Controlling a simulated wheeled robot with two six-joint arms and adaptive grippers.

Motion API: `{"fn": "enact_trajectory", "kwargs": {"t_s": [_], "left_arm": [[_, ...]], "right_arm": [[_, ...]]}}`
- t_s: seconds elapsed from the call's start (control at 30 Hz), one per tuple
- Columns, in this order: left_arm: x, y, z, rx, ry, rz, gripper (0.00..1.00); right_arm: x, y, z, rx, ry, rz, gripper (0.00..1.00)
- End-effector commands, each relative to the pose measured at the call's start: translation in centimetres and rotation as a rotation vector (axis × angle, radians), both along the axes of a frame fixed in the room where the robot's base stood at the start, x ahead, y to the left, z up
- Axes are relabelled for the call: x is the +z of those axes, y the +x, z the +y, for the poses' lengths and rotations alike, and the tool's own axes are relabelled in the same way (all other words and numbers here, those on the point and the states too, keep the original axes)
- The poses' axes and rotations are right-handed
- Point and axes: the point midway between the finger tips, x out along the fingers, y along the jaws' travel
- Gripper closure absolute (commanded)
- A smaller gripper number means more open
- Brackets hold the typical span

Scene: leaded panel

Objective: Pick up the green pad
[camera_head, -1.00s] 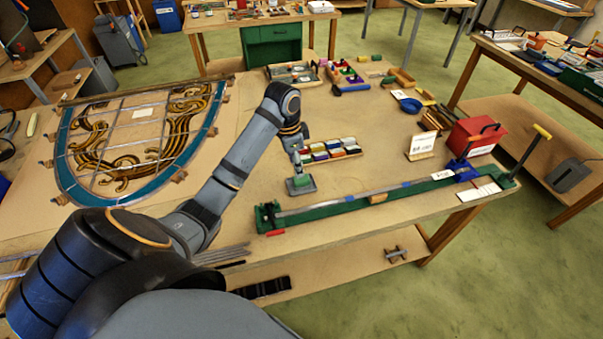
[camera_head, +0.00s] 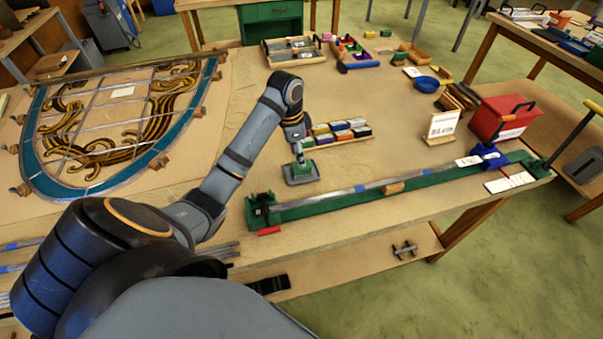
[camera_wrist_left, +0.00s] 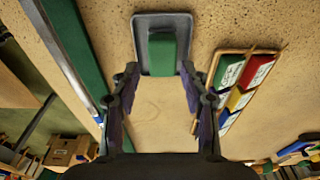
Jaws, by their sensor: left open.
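The green pad (camera_wrist_left: 161,53) is a small block on a dark grey tray (camera_wrist_left: 141,22) in the left wrist view. In the head view the grey tray (camera_head: 313,179) lies on the workbench, with the pad (camera_head: 300,170) partly hidden by my gripper. My left gripper (camera_head: 299,161) points down right at the pad. In the left wrist view the gripper (camera_wrist_left: 159,72) has its fingers apart with nothing between them. Its tips are near the tray's near edge, one on each side of the pad's line. My right gripper is in neither view.
A rack of coloured blocks (camera_head: 338,140) stands just behind the tray. A green rail fixture (camera_head: 330,203) runs along the bench front. The leaded panel (camera_head: 38,165) lies left, and a red box (camera_head: 503,118) stands right. Bare bench lies behind the rack.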

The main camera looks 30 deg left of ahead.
Motion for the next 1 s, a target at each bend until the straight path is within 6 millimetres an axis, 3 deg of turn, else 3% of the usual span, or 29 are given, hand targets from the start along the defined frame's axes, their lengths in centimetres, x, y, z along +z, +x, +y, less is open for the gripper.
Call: {"fn": "enact_trajectory", "kwargs": {"t_s": [0.07, 0.23, 0.5, 0.73, 1.0], "left_arm": [[-1.1, 0.1, -0.1, -0.001, 0.001, -0.001, 0.55], [-1.6, 0.2, -0.2, 0.0, -0.002, 0.003, 0.55], [-5.7, 0.9, -0.6, -0.001, 0.001, 0.001, 0.55], [-6.0, 0.9, -0.6, -0.002, 0.002, 0.0, 0.55], [-6.0, 0.9, -0.6, -0.001, 0.002, -0.001, 0.89]], "right_arm": [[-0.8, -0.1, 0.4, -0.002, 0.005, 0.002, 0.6], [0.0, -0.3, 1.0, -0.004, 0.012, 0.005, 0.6], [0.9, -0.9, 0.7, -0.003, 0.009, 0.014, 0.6], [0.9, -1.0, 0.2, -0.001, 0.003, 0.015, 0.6], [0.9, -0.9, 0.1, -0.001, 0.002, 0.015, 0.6]]}}
